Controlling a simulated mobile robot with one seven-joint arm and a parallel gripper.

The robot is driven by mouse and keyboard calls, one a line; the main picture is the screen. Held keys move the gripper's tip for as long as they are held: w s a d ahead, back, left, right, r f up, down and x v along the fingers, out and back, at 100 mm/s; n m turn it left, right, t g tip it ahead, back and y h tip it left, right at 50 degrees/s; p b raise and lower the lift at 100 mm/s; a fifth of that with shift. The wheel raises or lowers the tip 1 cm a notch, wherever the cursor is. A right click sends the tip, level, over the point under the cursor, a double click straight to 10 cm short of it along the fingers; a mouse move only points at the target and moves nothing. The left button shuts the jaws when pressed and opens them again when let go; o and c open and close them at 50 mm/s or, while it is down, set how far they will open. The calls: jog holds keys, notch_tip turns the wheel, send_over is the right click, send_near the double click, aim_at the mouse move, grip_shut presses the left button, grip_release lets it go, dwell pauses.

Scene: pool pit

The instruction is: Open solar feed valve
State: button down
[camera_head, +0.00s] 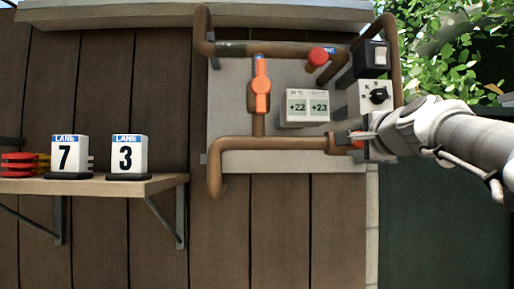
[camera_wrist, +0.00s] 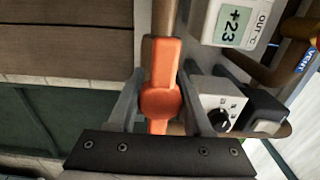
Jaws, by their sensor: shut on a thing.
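An orange valve handle (camera_wrist: 161,101) sits on the lower horizontal pipe (camera_head: 270,144) of a wall panel. In the wrist view it lies roughly in line with the brown pipe. My gripper (camera_wrist: 160,78) is shut on this handle, one finger on each side of it. In the head view my gripper (camera_head: 362,138) reaches in from the right and hides most of the handle. A second orange valve handle (camera_head: 261,84) stands upright, in line with the vertical pipe at the panel's left. I cannot read which valve is labelled solar feed.
A display (camera_head: 305,106) reads +22 and +23, above the lower pipe. A red knob (camera_head: 318,57), a dark switch (camera_head: 376,55) and a black dial (camera_head: 379,95) crowd the panel's upper right. A shelf (camera_head: 120,185) with number blocks is at left.

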jog(key=shift+c, duration=1.8)
grip_release()
jog(key=shift+s, duration=0.1)
jog(key=s+b, duration=0.2)
jog(key=s, duration=1.5)
jog(key=shift+s, duration=0.15)
